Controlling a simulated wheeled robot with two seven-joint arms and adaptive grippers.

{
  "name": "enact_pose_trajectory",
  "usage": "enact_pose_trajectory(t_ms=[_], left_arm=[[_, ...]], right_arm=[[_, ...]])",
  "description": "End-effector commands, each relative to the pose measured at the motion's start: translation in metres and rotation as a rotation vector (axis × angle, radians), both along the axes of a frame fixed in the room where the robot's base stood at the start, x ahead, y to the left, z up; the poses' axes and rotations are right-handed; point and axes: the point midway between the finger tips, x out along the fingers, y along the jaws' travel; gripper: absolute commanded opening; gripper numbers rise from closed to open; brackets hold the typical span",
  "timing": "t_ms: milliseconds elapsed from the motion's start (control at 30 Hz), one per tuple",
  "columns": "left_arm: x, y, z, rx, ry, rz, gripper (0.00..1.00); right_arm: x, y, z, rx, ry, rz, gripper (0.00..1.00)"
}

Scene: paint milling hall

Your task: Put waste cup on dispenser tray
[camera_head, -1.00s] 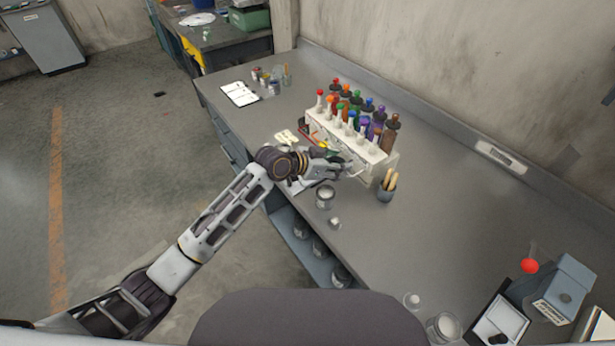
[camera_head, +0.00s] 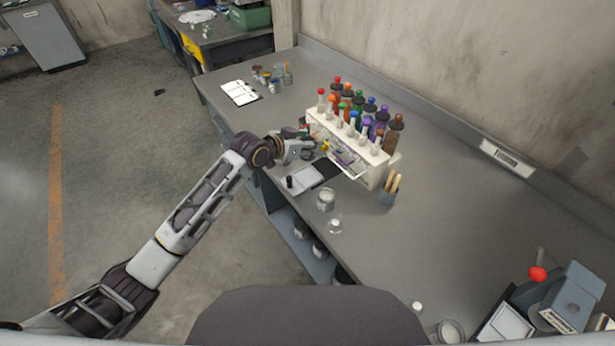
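The dispenser (camera_head: 372,155) is a white rack holding several colour-capped bottles on the grey bench. A pale tray (camera_head: 350,170) projects from its front. Two small cups stand apart on the bench in front of it: a larger clear one with whitish contents (camera_head: 326,200) and a smaller one (camera_head: 334,224). I cannot tell which is the waste cup. My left gripper (camera_head: 312,146) is at the left end of the dispenser's front, left of the tray and beyond the cups. Its fingers are too small to read, and whether it holds anything is unclear. My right gripper is out of view.
A flat pale device with a dark pad (camera_head: 310,179) lies before the dispenser. A pot with wooden sticks (camera_head: 388,190) stands right of the tray. Small jars (camera_head: 272,80) and a white notebook (camera_head: 240,92) lie farther back. The bench middle right is clear.

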Motion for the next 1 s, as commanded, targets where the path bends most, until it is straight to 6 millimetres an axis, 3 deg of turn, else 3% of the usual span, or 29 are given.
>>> enact_pose_trajectory(t_ms=[267, 700, 1000], left_arm=[[0.0, 0.0, -0.008, 0.0, 0.0, -0.001, 0.29], [0.0, 0.0, -0.059, 0.001, 0.001, 0.0, 0.29], [0.0, 0.0, -0.062, 0.0, -0.001, 0.0, 0.29]], right_arm=[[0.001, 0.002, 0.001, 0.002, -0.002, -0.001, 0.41], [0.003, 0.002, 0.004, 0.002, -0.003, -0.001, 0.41], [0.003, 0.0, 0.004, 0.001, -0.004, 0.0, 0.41]])
